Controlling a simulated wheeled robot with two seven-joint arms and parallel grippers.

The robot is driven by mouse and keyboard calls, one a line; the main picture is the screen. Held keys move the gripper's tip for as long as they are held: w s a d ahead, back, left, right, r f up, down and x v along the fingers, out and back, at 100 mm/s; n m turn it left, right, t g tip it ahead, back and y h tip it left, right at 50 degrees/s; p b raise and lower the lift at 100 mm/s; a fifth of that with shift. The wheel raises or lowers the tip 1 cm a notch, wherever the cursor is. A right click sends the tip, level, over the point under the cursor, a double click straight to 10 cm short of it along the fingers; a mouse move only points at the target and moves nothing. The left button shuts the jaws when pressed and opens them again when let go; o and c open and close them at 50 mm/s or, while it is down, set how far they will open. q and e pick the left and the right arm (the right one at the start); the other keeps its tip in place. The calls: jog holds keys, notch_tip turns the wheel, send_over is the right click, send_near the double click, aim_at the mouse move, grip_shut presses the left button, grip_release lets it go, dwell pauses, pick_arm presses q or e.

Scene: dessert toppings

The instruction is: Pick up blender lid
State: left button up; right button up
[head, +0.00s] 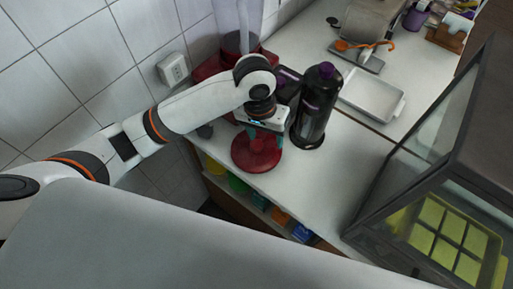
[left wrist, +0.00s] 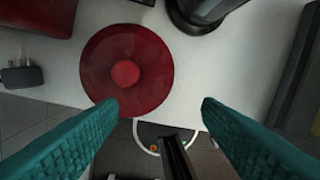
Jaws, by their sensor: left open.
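The blender lid (head: 243,158) is a round red disc with a raised knob in its middle. It lies flat on the white counter near its front edge. In the left wrist view the lid (left wrist: 100,55) shows almost whole, with its knob left of the middle. My left gripper (head: 262,138) is open and empty above the lid. In the left wrist view the gripper's teal fingers (left wrist: 160,104) are spread wide, and the knob appears up and left of the space between them. My right gripper is not in view.
A red blender (head: 212,69) stands behind my left arm, partly hidden. A tall black bottle-like appliance (head: 316,105) stands close right of the lid. A white tray (head: 372,95) lies farther back. A glass-sided case (head: 440,160) stands at the right. Bare counter (head: 335,165) lies between.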

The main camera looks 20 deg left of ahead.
pick_arm(q)
jog(key=w+a+r+n+y, duration=0.1)
jog(key=w+a+r+n, duration=0.1)
jog(key=w+a+r, duration=0.1)
jog(key=p, duration=0.1)
send_over(256, 144)
notch_tip(256, 144, down, 7)
jog(key=shift+d+r, duration=0.1)
jog(key=shift+r, duration=0.1)
jog(key=shift+f+p, duration=0.3)
jog(key=shift+f, duration=0.35)
notch_tip(256, 144, down, 4)
jog(key=shift+f+p, duration=0.1)
jog(key=shift+p, duration=0.3)
jog(key=shift+c, duration=0.6)
jog(key=shift+w, duration=0.1)
jog(key=c, duration=1)
